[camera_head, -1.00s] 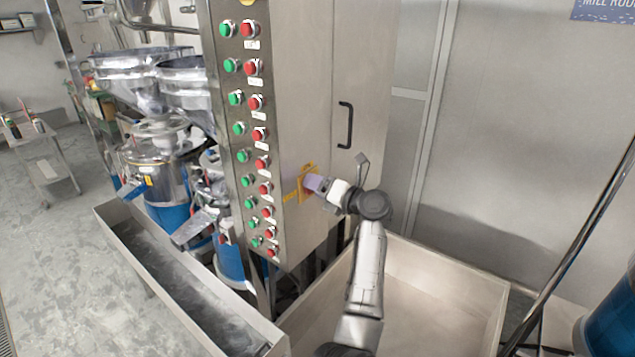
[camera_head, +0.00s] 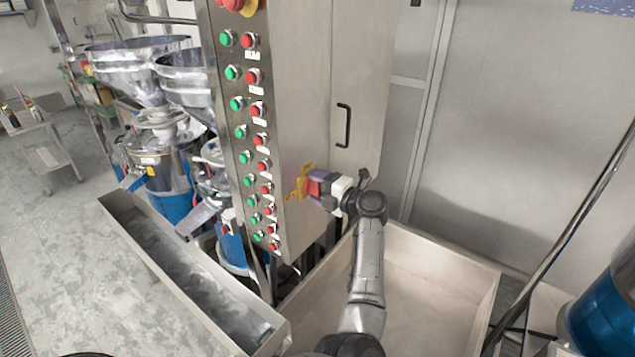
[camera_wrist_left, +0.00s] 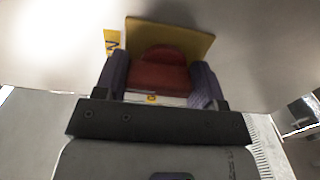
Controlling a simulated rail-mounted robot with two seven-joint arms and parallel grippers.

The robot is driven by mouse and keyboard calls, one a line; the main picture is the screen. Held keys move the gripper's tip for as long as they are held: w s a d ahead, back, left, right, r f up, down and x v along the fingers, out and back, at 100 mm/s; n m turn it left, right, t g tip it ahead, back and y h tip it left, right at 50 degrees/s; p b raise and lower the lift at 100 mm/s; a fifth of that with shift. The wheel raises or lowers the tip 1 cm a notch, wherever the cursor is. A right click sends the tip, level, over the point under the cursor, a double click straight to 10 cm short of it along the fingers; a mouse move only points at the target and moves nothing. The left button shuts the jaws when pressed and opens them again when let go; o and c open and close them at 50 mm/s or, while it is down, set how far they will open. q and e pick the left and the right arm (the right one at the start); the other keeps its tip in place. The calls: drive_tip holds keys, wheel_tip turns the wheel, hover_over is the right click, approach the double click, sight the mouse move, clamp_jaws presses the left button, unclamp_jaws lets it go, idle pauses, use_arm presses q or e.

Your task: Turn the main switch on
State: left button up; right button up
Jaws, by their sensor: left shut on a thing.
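The main switch is a red knob (camera_wrist_left: 158,72) on a yellow plate (camera_wrist_left: 175,38), mounted low on the side of the steel control cabinet (camera_head: 300,110). The yellow plate also shows in the head view (camera_head: 301,184). My left gripper (camera_head: 314,187) is at the switch. In the left wrist view its two purple fingers (camera_wrist_left: 158,84) are on either side of the red knob, shut on it. The fingers hide part of the knob in the head view. My right gripper is not in view.
Green and red push buttons (camera_head: 250,130) line the cabinet's front edge. A black door handle (camera_head: 343,125) is above the arm. A wide steel bin (camera_head: 440,290) lies below, and a narrow trough (camera_head: 190,275) is at left.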

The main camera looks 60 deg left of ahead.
use_arm(q)
drive_tip(key=shift+m, duration=0.3)
drive_tip(key=o, duration=0.9)
drive_tip(key=shift+w+d, duration=0.2)
drive_tip(key=shift+d, duration=0.1)
drive_tip(key=b+v, duration=0.3)
drive_tip(key=v, duration=1)
drive_tip(key=shift+d, duration=0.15)
